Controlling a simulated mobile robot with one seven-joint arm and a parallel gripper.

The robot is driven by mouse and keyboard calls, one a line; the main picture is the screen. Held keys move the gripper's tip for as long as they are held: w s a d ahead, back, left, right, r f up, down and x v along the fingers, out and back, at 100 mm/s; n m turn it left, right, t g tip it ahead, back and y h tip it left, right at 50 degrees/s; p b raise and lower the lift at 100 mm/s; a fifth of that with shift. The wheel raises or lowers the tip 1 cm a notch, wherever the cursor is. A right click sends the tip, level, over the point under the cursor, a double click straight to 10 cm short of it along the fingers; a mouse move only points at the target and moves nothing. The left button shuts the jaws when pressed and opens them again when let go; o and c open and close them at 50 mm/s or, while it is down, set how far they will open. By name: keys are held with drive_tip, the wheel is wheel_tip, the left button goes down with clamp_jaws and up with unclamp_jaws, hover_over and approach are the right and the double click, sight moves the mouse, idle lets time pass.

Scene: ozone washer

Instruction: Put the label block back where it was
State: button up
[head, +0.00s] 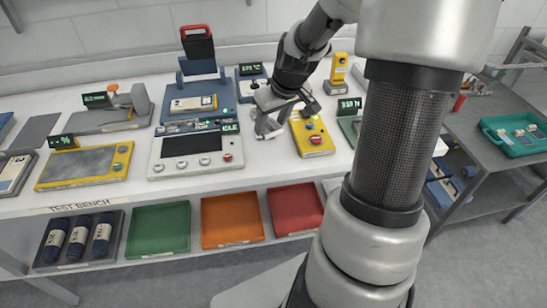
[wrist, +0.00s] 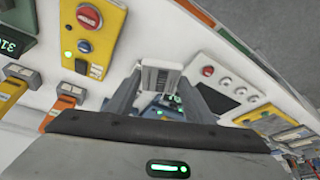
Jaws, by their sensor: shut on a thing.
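My gripper (head: 270,122) is low over the white bench (head: 230,196), between the white console (head: 196,151) and the yellow unit (head: 311,133). In the wrist view its two grey fingers (wrist: 163,92) are shut on a small pale block (wrist: 161,76), which I take to be the label block. Its face and any lettering on it cannot be read. In the head view the fingers mostly hide it, and I cannot tell whether it touches the bench.
Small black displays with green characters stand by the devices, one (head: 349,104) right of the yellow unit. A blue stand (head: 198,99) is behind the console. Below are green (head: 160,229), orange (head: 232,220) and red (head: 295,209) bins. Bare bench shows in front of the gripper.

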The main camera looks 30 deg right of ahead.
wheel_tip(320, 180, down, 10)
drive_tip(key=shift+s+b, duration=0.1)
drive_tip(key=shift+b, duration=0.55)
drive_tip(key=shift+f, duration=0.2)
drive_tip(key=o, duration=1.2)
drive_tip(key=shift+r, duration=0.5)
drive_tip(key=p+v, duration=0.2)
drive_tip(key=v, duration=0.9)
drive_tip(key=shift+s+r+p, duration=0.15)
drive_tip(key=shift+r+p, duration=0.05)
drive_tip(key=shift+p, duration=0.15)
